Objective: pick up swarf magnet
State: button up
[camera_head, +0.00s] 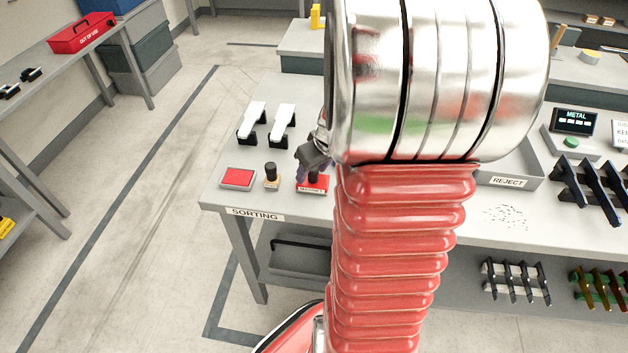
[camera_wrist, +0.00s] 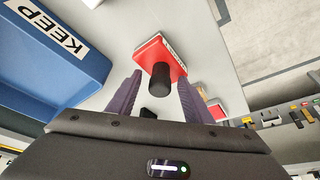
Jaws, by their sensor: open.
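The swarf magnet is a red block with a black knob and a white label (camera_head: 313,188). It sits on the sorting table (camera_head: 225,198) near the front edge, partly covered by my gripper in the head view. In the wrist view the magnet (camera_wrist: 152,52) lies ahead, with its knob pointing back toward my gripper. My gripper (camera_wrist: 160,84) is open, its two purple fingers on either side of the knob with gaps showing. In the head view my gripper (camera_head: 308,168) is just above the magnet, mostly hidden behind my arm.
A stamp (camera_head: 271,176) and a red pad (camera_head: 238,178) stand left of the magnet. Two white-and-black items (camera_head: 250,122) lie behind. A blue KEEP tray (camera_wrist: 62,60) is close by in the wrist view. A grey REJECT tray (camera_head: 515,180) is right of my arm.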

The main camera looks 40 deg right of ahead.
dwell(0.4)
grip_shut()
dwell(0.4)
